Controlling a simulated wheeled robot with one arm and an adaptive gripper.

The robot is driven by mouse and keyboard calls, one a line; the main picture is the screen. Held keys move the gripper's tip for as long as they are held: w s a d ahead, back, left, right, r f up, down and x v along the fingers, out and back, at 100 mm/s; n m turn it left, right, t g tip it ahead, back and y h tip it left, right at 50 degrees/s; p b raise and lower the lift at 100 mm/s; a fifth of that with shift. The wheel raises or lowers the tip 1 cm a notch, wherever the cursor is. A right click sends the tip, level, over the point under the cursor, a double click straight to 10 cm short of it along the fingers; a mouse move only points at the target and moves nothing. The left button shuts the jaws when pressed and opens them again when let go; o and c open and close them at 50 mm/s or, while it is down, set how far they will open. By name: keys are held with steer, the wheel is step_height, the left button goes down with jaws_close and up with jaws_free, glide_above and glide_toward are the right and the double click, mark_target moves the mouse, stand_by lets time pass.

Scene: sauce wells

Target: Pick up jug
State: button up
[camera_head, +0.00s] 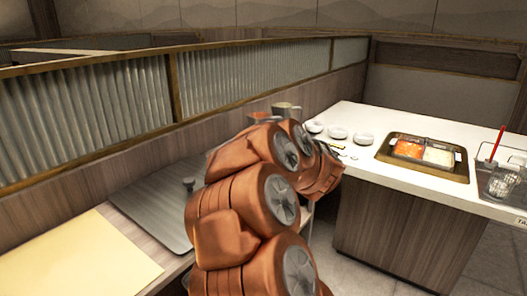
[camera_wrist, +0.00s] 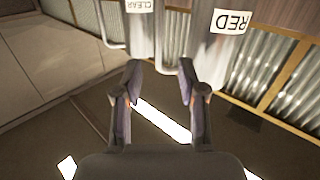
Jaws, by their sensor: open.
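Two metal jugs show at the top of the wrist view. One is labelled CLEAR (camera_wrist: 141,30) and the other RED (camera_wrist: 222,48); the upper parts of both are cut off. The RED jug's thin handle (camera_wrist: 165,50) is on its left side. My gripper (camera_wrist: 159,72) is open, with its fingertips on either side of the lower end of this handle; I cannot tell whether they touch it.
A white counter (camera_head: 400,190) on the right holds small white bowls (camera_head: 338,132), a sauce-well tray (camera_head: 424,174) and clear containers (camera_head: 500,180). A corrugated partition (camera_head: 250,80) stands behind the lower work surface. A beige board (camera_head: 75,260) lies front left.

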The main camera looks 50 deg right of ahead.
steer(key=shift+n+t+y, duration=0.4)
steer(key=shift+t+y, duration=0.5)
steer(key=shift+w+d+f+b, duration=0.3)
steer(key=shift+w+d+f, duration=0.1)
steer(key=shift+w+d, duration=0.45)
steer(key=shift+w+d+f+b, duration=0.3)
steer(key=shift+w+d+f, duration=0.15)
steer(key=shift+w+d, duration=0.4)
steer(key=shift+w+d+f+b, duration=0.35)
steer(key=shift+w+d, duration=0.3)
steer(key=shift+w, duration=0.4)
jaws_close()
